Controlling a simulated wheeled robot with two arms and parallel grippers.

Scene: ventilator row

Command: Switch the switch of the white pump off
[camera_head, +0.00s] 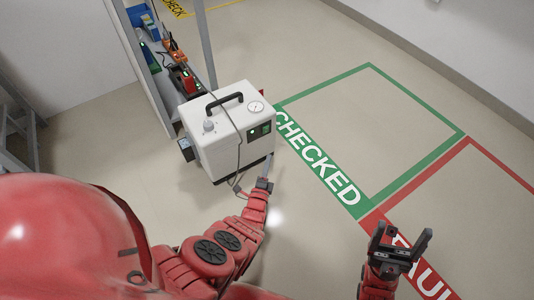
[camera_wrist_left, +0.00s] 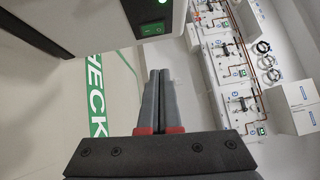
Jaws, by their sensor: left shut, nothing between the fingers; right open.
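The white pump (camera_head: 228,140) stands on the floor, with a black handle and a round gauge on top. On its right-hand face is a dark panel (camera_head: 259,131) with a green rocker switch. The green switch (camera_wrist_left: 151,29) shows in the left wrist view, with a lit green lamp above it. My left gripper (camera_head: 268,168) is shut and empty, low beside the pump's front right edge. In the left wrist view its closed fingers (camera_wrist_left: 157,98) point up, below the switch and apart from it. My right gripper (camera_head: 399,240) is open and empty, over the red floor marking.
A shelf (camera_head: 150,70) with blue, orange and red devices stands behind the pump. Green "CHECKED" (camera_head: 318,160) and red markings lie on the floor. A cable hangs down the pump's front. The floor to the right is clear.

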